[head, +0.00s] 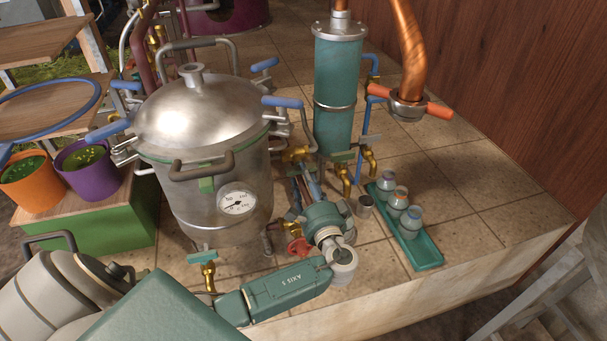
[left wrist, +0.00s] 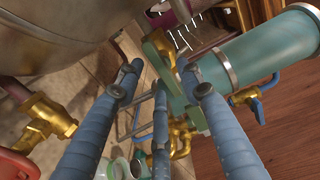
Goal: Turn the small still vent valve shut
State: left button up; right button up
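The small still is a steel pot (head: 205,125) with a domed lid, clamps with blue handles and a pressure gauge (head: 238,203). Several brass valves are near it, and I cannot tell for sure which is the vent valve. One brass valve with a green plate (head: 297,153) sits between pot and column; a brass fitting with a green plate (left wrist: 158,48) shows ahead in the left wrist view. A red-handled brass valve (head: 298,247) is beside my left gripper (head: 307,178). The gripper's blue fingers (left wrist: 160,90) are spread, with no clear contact visible. My right gripper is out of view.
A green tray (head: 425,252) holds several small jars. Orange (head: 30,183) and purple (head: 88,168) pots stand at left. Tiles at right are clear.

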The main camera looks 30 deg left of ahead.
pick_arm(q)
jog(key=shift+w+a, duration=0.45)
jog(key=shift+a, duration=0.1)
grip_shut()
